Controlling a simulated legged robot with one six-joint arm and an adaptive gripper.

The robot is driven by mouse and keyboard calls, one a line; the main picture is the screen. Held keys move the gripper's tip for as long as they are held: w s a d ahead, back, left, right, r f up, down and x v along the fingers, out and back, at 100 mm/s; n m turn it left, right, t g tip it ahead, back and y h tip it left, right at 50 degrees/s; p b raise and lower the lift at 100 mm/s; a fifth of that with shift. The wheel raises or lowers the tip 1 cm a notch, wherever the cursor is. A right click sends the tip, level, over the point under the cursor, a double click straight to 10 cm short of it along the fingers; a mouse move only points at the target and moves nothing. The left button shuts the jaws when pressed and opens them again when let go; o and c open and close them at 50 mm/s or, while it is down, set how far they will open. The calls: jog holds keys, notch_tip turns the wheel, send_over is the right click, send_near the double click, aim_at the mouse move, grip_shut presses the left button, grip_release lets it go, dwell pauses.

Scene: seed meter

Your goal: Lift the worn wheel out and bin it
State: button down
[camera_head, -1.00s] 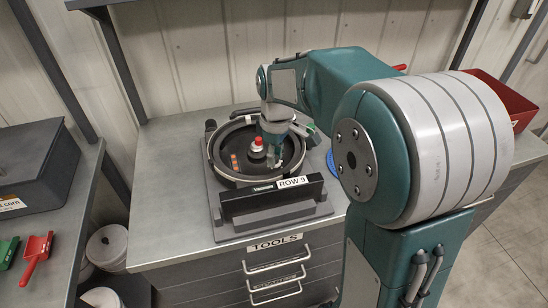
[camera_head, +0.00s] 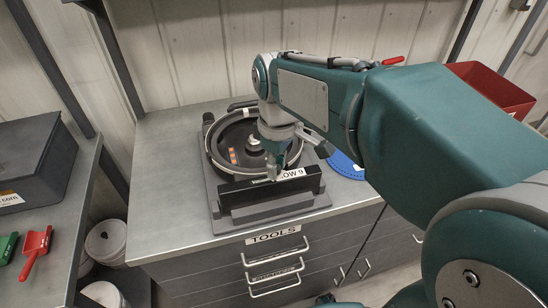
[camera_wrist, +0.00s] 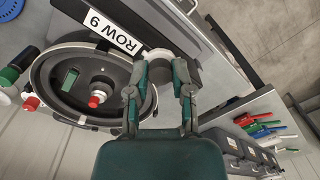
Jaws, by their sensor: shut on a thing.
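The seed meter has a round black bowl with a pale rim (camera_head: 205,158). It also shows in the wrist view (camera_wrist: 45,98), with a red-tipped hub (camera_wrist: 97,99) at its middle. My gripper (camera_head: 272,172) is above the front part of the meter, near the ROW 9 label. In the head view I cannot make the piece out clearly.
A red bin (camera_head: 492,85) stands at the bench's right back. A blue disc (camera_head: 346,163) lies right of the meter. Red (camera_head: 36,243) and green (camera_head: 8,246) scoops and a dark box (camera_head: 35,165) are on the left bench. The bench left of the meter is clear.

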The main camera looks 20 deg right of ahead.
jog(key=shift+r, duration=0.1)
jog(key=shift+r, duration=3.4)
jog(key=shift+w+f, duration=0.1)
jog(key=shift+w, duration=0.05)
